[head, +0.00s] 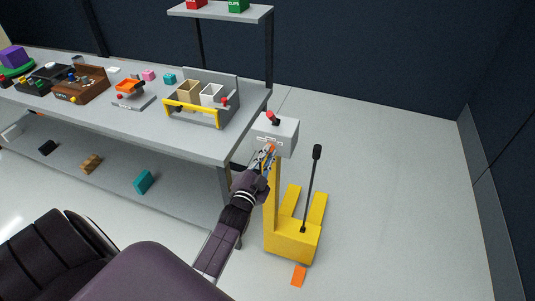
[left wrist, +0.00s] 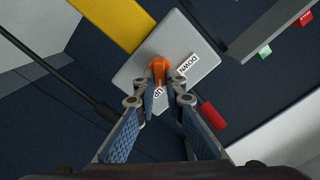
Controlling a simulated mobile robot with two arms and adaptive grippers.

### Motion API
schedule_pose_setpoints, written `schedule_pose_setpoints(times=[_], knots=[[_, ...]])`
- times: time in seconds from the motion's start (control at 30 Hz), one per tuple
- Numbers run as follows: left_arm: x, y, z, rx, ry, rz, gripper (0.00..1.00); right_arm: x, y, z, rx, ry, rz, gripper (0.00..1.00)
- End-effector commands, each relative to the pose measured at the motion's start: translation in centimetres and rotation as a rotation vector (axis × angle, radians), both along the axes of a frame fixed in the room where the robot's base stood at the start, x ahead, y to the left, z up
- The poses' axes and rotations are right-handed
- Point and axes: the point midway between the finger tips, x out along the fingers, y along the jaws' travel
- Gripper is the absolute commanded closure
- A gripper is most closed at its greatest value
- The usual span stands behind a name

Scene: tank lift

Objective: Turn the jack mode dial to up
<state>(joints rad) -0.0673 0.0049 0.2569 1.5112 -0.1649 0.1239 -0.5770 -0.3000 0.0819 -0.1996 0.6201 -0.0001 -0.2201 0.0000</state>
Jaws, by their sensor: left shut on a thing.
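The yellow pallet jack (head: 291,240) stands on the floor right of the bench, with a grey control box (head: 284,129) on its post. The orange mode dial (head: 271,147) is on the box's front face and partly hidden by my fingers. In the left wrist view the dial (left wrist: 158,66) sits on the grey plate between a white UP label (left wrist: 158,92) and a DOWN label (left wrist: 188,65). My left gripper (left wrist: 160,84) is shut on the dial; in the head view it (head: 268,155) reaches the box from below. I cannot tell which label the dial points at.
A red knob (head: 272,118) tops the box, and a black lever (head: 313,180) rises to its right. The grey bench (head: 200,138) is close on the left, carrying a caddy (head: 222,91) and other items. Floor to the right is clear.

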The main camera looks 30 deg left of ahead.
Motion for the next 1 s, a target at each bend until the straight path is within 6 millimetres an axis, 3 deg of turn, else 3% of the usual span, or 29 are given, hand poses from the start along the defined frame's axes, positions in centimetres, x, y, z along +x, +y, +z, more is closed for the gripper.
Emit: schedule_pose_setpoints(times=[0.57, 0.6, 0.77, 1.0], knots=[[0.16, 0.03, 0.38, 0.043, 0.002, 0.000, 1.00, 0.00, -0.01, 0.01, 0.000, 0.000, -0.001, 0.40], [0.16, 0.03, 0.38, 0.043, 0.002, 0.000, 0.89, 0.00, 0.00, 0.01, 0.000, 0.000, -0.001, 0.40], [0.15, 0.02, 0.35, 0.041, 0.002, 0.000, 0.72, -0.01, 0.02, 0.01, 0.000, 0.000, -0.001, 0.40], [0.08, 0.00, 0.20, 0.039, 0.005, 0.000, 0.72, -0.01, 0.24, 0.00, 0.003, 0.001, 0.000, 0.40]])
